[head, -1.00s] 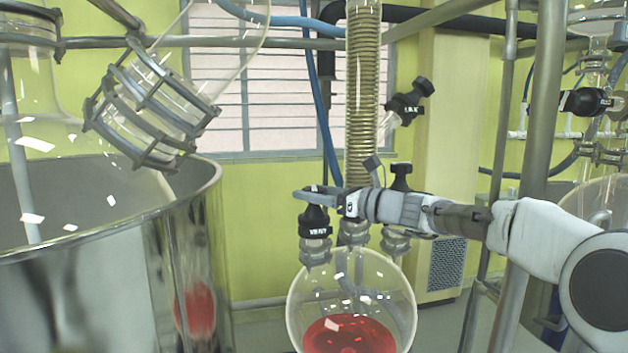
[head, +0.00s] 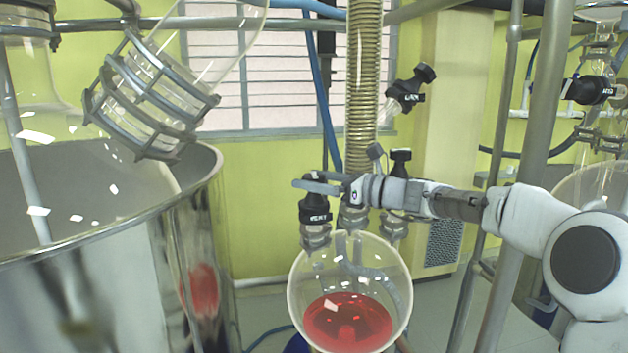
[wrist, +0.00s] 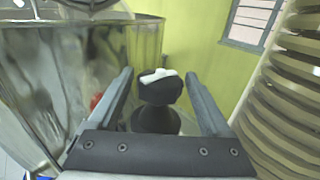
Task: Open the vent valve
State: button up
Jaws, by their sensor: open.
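The vent valve (head: 315,203) is a black knob and collar with white "VENT" lettering on the left neck of a round glass flask (head: 298,285) holding red liquid. My gripper (head: 308,185) is level with the valve's upper part, its fingers reaching left around the black knob. In the wrist view the knob (wrist: 158,92), with a white mark on its top, stands between the two open fingers of my gripper (wrist: 160,95). Gaps show on both sides of the knob, so the fingers appear not to touch it.
A coiled condenser (head: 362,90) rises just right of the valve. Another black valve (head: 410,88) sits on its right side. A large steel vessel (head: 205,220) stands at the left. Metal posts (head: 535,130) stand to the right, near my arm.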

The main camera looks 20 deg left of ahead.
jog(key=shift+f+b, duration=0.15)
jog(key=shift+b, duration=0.3)
jog(key=shift+f+m+t+b, duration=0.15)
jog(key=shift+m+t+b, duration=0.35)
jog(key=shift+t+b, duration=0.55)
jog(key=m+t+h+b, duration=0.1)
jog(key=m+t+b, duration=0.1)
jog(key=b, duration=0.2)
jog(key=m+t+h+b, duration=0.1)
jog(key=t+b, duration=0.1)
jog(key=b, duration=0.2)
jog(key=shift+s+a+m+t+h, duration=0.1)
jog(key=shift+m+t+h, duration=0.25)
jog(key=shift+m+h, duration=0.05)
jog(key=m+t+h+b, duration=0.3)
jog(key=b, duration=0.3)
jog(key=shift+t, duration=0.3)
jog(key=shift+r+m+t+h, duration=0.3)
jog(key=shift+h, duration=0.2)
jog(key=c, duration=1.1)
jog(key=shift+r+y+p, duration=0.25)
jog(key=shift+y+p, duration=0.15)
jog(key=shift+p, duration=0.35)
jog(key=n+g+y+p, duration=0.2)
jog(key=g+p, duration=0.1)
jog(key=p, duration=0.1)
jog(key=n+g+y+p, duration=0.2)
jog(key=n+g+p, duration=0.1)
jog(key=p, duration=0.2)
jog(key=shift+g+y, duration=0.3)
